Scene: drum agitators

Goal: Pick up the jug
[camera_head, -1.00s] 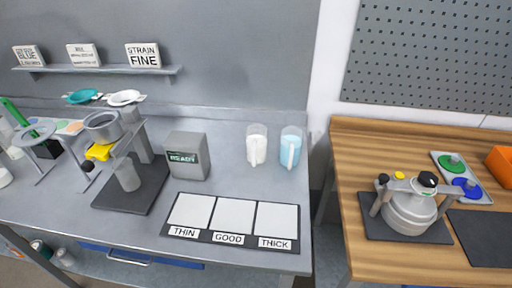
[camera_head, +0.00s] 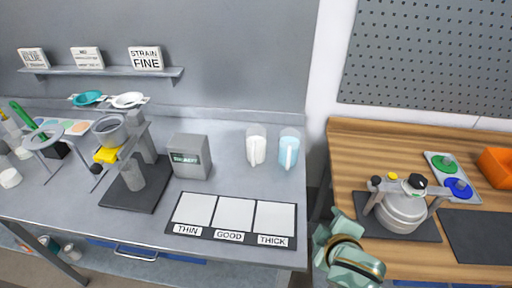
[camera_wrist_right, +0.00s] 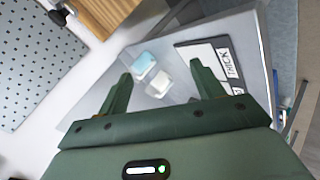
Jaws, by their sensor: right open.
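Two clear jugs stand upright side by side near the right end of the grey bench: one with white contents (camera_head: 256,148) and one with light blue contents (camera_head: 289,152). In the right wrist view, the blue jug (camera_wrist_right: 144,64) and the white jug (camera_wrist_right: 160,84) show beyond and between the fingers. My right gripper (camera_wrist_right: 162,82) is open and empty, apart from both jugs. In the head view, my right arm is at the bottom, in front of the gap between bench and wooden table. My left gripper is out of view.
A mat with THIN, GOOD and THICK pads (camera_head: 235,214) lies in front of the jugs. A grey READY box (camera_head: 190,156) and a stand with a cup (camera_head: 110,130) are to the left. A lidded metal pot (camera_head: 402,210) stands on the wooden table (camera_head: 350,150).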

